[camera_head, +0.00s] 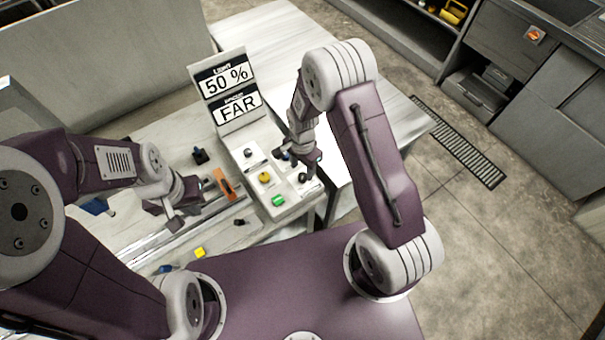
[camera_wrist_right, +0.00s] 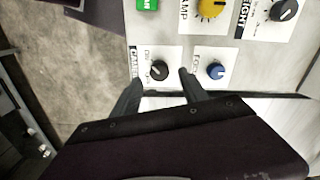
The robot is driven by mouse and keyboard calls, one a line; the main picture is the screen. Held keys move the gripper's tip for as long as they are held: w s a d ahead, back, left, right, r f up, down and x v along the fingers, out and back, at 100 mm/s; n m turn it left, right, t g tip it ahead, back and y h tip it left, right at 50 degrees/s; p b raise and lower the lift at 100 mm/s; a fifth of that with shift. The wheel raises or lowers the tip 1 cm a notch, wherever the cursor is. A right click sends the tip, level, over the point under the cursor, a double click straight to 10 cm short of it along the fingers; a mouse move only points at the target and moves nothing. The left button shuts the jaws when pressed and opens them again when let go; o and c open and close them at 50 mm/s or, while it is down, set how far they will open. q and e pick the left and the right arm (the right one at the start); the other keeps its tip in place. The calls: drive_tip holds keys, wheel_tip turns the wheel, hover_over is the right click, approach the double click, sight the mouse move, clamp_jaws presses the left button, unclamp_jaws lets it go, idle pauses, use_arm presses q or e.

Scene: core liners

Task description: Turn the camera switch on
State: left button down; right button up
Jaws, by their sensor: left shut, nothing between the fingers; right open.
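The camera switch (camera_wrist_right: 158,70) is a small black rotary knob on a white label in the right wrist view. It also shows as a dark knob (camera_head: 303,178) on the panel in the head view. Its pointer setting is too small to read surely. My right gripper (camera_wrist_right: 161,77) is open, with one fingertip on either side of the knob's near edge; I cannot tell whether they touch it. In the head view the right gripper (camera_head: 302,164) is low over the panel's right side. My left gripper (camera_head: 178,217) is shut and empty, left of the panel.
The white panel (camera_head: 257,200) also carries a blue knob (camera_wrist_right: 216,71) right beside the right gripper, a yellow knob (camera_wrist_right: 211,8), a green button (camera_wrist_right: 147,4) and a black light knob (camera_wrist_right: 285,10). A sign (camera_head: 229,90) reading "50 %" and "FAR" stands behind.

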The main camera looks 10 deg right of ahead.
sight(303, 176)
wheel_tip(303, 176, up, 5)
drive_tip(key=shift+s+f, duration=0.1)
drive_tip(key=shift+b, duration=0.3)
drive_tip(key=d+r+t+b, duration=0.2)
drive_tip(key=d+r+b, duration=0.1)
drive_tip(key=r, duration=0.3)
drive_tip(key=s+d+n, duration=0.3)
drive_tip(key=s+n, duration=0.8)
drive_tip(key=s, duration=0.1)
drive_tip(key=shift+s+g, duration=0.4)
